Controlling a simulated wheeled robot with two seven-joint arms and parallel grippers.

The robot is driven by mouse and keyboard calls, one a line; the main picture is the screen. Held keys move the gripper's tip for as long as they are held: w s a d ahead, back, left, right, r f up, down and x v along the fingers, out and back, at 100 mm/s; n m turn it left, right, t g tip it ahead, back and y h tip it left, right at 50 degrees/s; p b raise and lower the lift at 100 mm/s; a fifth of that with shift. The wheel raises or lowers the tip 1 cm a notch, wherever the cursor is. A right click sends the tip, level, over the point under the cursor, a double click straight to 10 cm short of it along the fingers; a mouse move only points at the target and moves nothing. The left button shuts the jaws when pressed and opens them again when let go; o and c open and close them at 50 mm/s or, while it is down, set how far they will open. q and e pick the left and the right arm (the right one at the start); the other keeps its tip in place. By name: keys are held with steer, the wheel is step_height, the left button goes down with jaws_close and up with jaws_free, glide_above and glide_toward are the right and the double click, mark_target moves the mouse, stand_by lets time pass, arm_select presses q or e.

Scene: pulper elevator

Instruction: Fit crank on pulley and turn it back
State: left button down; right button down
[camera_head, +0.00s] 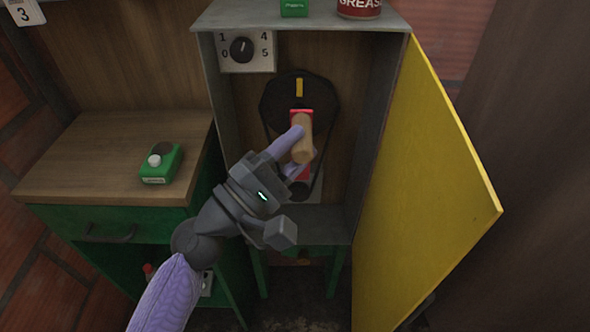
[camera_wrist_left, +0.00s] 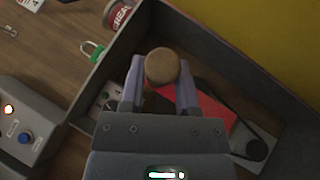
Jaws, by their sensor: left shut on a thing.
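The crank shows as a red arm (camera_head: 302,117) with a wooden handle (camera_head: 302,143), in front of the black pulley (camera_head: 285,92) inside the open grey cabinet. My left gripper (camera_head: 300,146) is shut on the wooden handle. In the left wrist view the round handle end (camera_wrist_left: 162,66) sits between the two fingers, with the red crank arm (camera_wrist_left: 207,112) behind it. The pulley has a yellow mark (camera_head: 299,87) near its top. A belt runs down from it to a small lower wheel (camera_head: 298,190). I cannot tell whether the crank is seated on the pulley. My right gripper is not seen.
The yellow cabinet door (camera_head: 420,190) stands open at the right. A dial (camera_head: 242,49) is at the cabinet's upper left. A grease can (camera_head: 358,8) stands on top.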

arm_select(q)
steer(key=shift+w+b, duration=0.4)
steer(key=shift+w, duration=1.15)
steer(key=shift+r, duration=0.1)
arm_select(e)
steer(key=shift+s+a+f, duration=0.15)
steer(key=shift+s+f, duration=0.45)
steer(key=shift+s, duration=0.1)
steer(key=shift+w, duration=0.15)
arm_select(q)
steer(key=shift+s, duration=0.15)
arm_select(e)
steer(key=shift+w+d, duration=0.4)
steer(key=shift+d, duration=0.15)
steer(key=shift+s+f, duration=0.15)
